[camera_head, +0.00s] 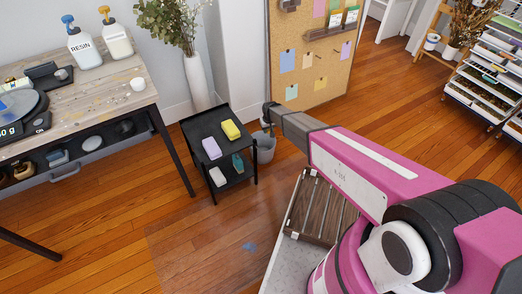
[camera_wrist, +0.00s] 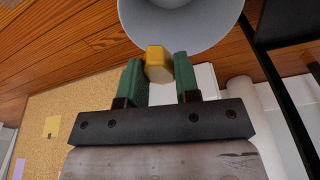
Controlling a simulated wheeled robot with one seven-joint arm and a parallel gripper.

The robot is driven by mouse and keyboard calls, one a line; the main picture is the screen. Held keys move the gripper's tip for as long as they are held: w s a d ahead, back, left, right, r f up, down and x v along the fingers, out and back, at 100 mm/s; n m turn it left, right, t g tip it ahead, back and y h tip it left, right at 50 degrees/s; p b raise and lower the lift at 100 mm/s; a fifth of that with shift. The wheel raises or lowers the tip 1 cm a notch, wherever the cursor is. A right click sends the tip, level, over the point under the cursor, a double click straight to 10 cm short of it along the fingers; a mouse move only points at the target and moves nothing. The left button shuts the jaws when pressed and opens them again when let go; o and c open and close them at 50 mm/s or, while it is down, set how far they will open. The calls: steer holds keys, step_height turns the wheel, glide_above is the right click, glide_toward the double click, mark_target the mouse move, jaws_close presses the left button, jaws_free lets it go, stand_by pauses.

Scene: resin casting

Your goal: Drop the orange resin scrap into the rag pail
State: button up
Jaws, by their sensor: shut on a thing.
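The orange resin scrap (camera_wrist: 157,66) is a small yellow-orange block. It sits between the two green fingers of my gripper (camera_wrist: 158,73) in the wrist view, and the fingers are shut on it. The rag pail (camera_wrist: 195,22) is a round grey pail that shows just beyond the fingertips, with the scrap overlapping its edge in the picture. In the head view the pail (camera_head: 265,152) stands on the floor to the right of the black cart, under the end of my arm. The scrap is too small to make out there.
The black cart (camera_head: 203,124) close beside the pail holds a yellow block (camera_head: 231,129) and a lilac block (camera_head: 211,149) on top. A corkboard (camera_head: 312,72) stands behind. The workbench (camera_head: 105,102) with resin bottles is at left. Wooden floor lies open in front.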

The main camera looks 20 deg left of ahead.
step_height(320, 180, down, 8)
steer(key=s+a, duration=0.1)
steer(key=o, duration=1)
steer(key=shift+a, duration=0.1)
steer(key=r, duration=0.7)
steer(key=s+d+r, duration=0.1)
steer(key=r, duration=0.2)
steer(key=shift+s+r, duration=0.1)
steer(key=shift+r, duration=0.2)
